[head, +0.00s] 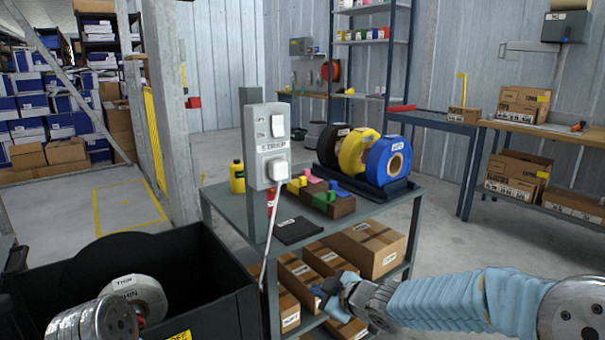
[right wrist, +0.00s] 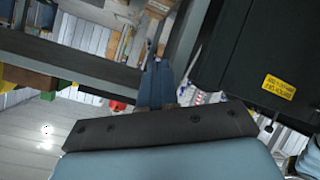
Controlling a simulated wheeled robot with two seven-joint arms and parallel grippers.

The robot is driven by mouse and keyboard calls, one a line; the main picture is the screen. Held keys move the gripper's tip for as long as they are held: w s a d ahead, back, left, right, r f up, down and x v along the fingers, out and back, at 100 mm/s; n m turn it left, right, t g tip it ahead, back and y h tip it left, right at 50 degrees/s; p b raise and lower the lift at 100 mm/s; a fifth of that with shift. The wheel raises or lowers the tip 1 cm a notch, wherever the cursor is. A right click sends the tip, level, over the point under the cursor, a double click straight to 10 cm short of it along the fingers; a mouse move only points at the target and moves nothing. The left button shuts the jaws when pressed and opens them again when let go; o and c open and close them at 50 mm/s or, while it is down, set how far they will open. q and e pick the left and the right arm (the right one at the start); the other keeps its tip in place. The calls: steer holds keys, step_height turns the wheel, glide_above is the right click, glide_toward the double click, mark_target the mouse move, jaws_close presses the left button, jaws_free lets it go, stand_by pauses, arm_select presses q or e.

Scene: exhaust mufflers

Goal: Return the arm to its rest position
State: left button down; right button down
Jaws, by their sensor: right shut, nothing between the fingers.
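My right arm (head: 460,300), in a light blue sleeve, reaches in from the right edge of the head view. Its gripper (head: 326,291) is shut and empty, in front of the cart's lower shelf with its cardboard boxes (head: 368,246). In the right wrist view the gripper's fingers (right wrist: 156,82) are together with nothing between them. A metal part of my left arm (head: 80,322) shows at the lower left of the head view. The left gripper itself does not show.
A black bin (head: 205,262) holding labelled rolls stands at the lower left. A grey post with a switch box (head: 268,145) rises by the cart (head: 225,205). The cart's top carries large coloured rolls (head: 388,160) and small blocks. Open floor (head: 440,235) lies right of the cart.

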steer(key=s+d+f+m+g+h, duration=0.1)
steer(key=s+f+m, duration=0.2)
steer(key=f, duration=0.5)
steer(key=s+d+f+m+g+h, duration=0.1)
steer(key=s+f+m+g, duration=0.1)
steer(key=f, duration=0.5)
steer(key=s+d+f+m+g, duration=0.1)
steer(key=s+f+m+g, duration=0.1)
steer(key=s+f, duration=0.5)
steer(key=s+d+f+m+g+h, duration=0.1)
steer(key=s+d+f+m+g, duration=0.1)
steer(key=s+f+m, duration=0.3)
steer(key=s+d+f+m+g, duration=0.2)
steer(key=s+f+m, duration=0.1)
steer(key=s+f, duration=0.5)
steer(key=s, duration=0.3)
steer(key=shift+s+f+m+h, duration=0.3)
steer(key=shift+s+f+m, duration=0.1)
